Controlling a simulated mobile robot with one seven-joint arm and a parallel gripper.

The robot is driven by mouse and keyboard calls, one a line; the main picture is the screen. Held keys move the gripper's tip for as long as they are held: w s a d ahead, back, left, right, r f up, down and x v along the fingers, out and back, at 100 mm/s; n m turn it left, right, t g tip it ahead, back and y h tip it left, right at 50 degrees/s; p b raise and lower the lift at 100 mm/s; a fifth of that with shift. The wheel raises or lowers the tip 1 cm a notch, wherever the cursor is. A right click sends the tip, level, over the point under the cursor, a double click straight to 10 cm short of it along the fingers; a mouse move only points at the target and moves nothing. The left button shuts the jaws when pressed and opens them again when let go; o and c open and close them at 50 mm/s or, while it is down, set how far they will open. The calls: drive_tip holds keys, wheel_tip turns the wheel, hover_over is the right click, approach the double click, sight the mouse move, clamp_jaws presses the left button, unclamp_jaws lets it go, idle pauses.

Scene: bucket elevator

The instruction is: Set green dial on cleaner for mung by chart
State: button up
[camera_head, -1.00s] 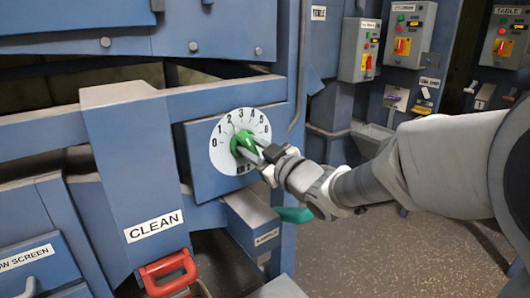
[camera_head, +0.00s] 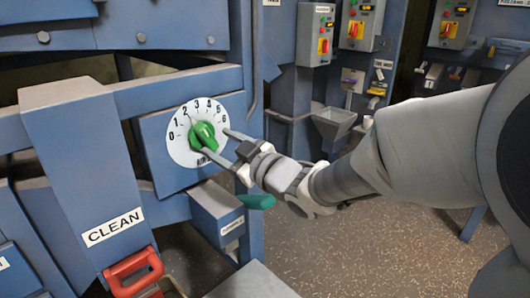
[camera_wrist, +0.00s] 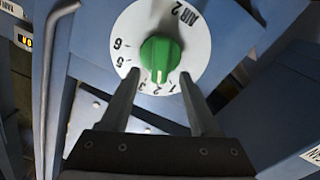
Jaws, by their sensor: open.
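The green dial (camera_head: 203,136) sits on a white round scale numbered 0 to 6, on a blue panel of the cleaner. It also shows in the wrist view (camera_wrist: 161,58), upside down, with the label "AIR 2". There its white mark points near 2, toward the 1 side. My gripper (camera_head: 214,142) is open in front of the dial. In the wrist view its fingertips (camera_wrist: 158,74) stand to either side of the knob's lower part, with gaps showing; nothing is held. No chart is in view.
A "CLEAN" chute (camera_head: 101,190) with a red handle (camera_head: 134,273) stands left of the dial. A green handle (camera_head: 258,202) lies just below my gripper. Switch boxes (camera_head: 316,35) are on the back wall. Open floor lies to the right.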

drive_tip(key=v, duration=1.3)
drive_tip(key=shift+w+d, duration=0.1)
